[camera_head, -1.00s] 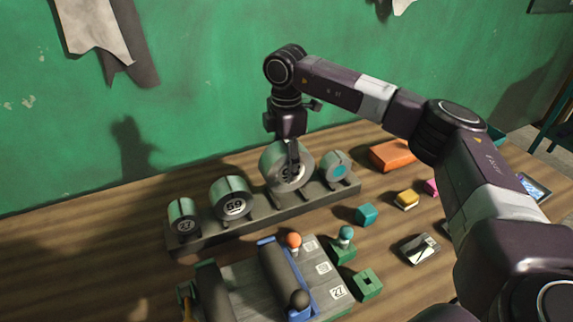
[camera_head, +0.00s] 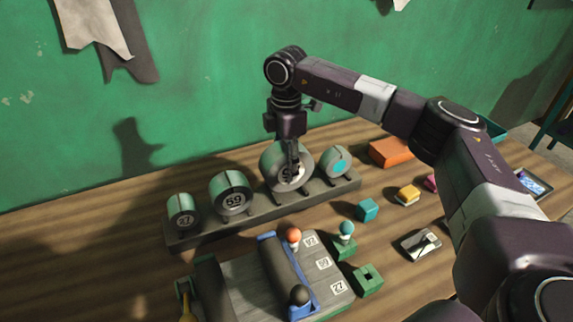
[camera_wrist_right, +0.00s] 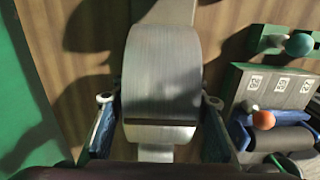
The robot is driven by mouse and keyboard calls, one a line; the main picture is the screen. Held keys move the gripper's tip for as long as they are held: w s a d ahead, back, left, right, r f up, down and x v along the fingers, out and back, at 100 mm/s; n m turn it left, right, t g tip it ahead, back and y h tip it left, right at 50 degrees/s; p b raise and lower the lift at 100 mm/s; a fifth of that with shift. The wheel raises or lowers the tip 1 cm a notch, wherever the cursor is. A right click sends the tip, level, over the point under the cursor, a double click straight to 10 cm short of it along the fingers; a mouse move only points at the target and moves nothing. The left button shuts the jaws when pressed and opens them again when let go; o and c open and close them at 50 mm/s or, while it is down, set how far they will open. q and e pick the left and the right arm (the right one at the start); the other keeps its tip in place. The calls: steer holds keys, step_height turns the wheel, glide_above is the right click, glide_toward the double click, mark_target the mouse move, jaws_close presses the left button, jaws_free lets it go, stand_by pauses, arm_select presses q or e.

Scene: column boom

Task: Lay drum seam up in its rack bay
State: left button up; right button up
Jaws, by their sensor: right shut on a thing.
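The large grey-green drum (camera_head: 269,168) is at the third bay from the left of the long grey rack (camera_head: 262,217). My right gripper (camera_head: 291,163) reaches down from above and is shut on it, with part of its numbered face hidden. In the right wrist view the drum (camera_wrist_right: 160,70) sits between the two fingers, and a dark seam line (camera_wrist_right: 160,122) crosses its upper curved side. I cannot tell whether the drum rests fully on the rack. My left gripper is not in view.
Drums marked 27 (camera_head: 182,210) and 59 (camera_head: 231,190) stand in the left bays, and a teal-faced drum (camera_head: 337,162) in the right one. An orange block (camera_head: 391,152) and small blocks lie right.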

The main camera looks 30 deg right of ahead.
steer(key=shift+f, duration=0.15)
steer(key=shift+f+b, duration=0.45)
steer(key=shift+f, duration=0.2)
steer(key=o, duration=1.6)
steer(key=shift+o, duration=0.2)
step_height(320, 180, up, 12)
